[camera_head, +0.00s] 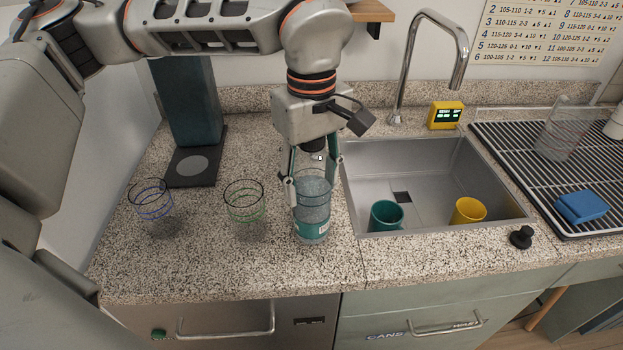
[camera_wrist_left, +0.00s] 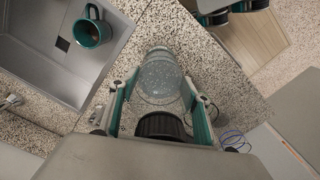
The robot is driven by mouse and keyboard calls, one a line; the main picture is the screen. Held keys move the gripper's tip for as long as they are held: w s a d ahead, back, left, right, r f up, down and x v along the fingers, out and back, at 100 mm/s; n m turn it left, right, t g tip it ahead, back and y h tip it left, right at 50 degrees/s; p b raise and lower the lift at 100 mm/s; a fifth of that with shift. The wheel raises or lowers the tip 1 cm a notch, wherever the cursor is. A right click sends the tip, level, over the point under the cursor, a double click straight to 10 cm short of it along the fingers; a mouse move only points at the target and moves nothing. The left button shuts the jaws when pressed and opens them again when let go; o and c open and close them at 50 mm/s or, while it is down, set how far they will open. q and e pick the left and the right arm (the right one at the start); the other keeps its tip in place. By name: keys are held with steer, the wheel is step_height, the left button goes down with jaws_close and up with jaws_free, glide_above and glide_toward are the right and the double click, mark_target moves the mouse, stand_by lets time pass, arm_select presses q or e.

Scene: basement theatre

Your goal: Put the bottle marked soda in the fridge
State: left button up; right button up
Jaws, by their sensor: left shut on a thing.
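A clear bottle with a teal label (camera_head: 311,228) is between the fingers of my left gripper (camera_head: 314,178), which is shut on it. The bottle is upright over the counter, left of the sink; I cannot tell whether its base touches the counter. The label's writing is too small to read. In the left wrist view the clear bottle body (camera_wrist_left: 160,75) and its dark cap (camera_wrist_left: 160,127) show between the fingers (camera_wrist_left: 162,108). A front with a bar handle (camera_head: 226,333) and a green button is under the counter at lower left; I cannot tell whether it is the fridge. My right gripper is not in view.
A green-rimmed glass (camera_head: 245,203) and a blue-rimmed glass (camera_head: 151,202) stand left of the bottle. A dark machine (camera_head: 186,110) stands behind them. The sink (camera_head: 430,170) at right holds a teal mug (camera_head: 386,215) and a yellow cup (camera_head: 468,211). A drying rack (camera_head: 540,180) lies beyond.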

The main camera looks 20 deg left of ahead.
arm_select(q)
steer(key=shift+f, duration=0.15)
steer(key=o, duration=1.5)
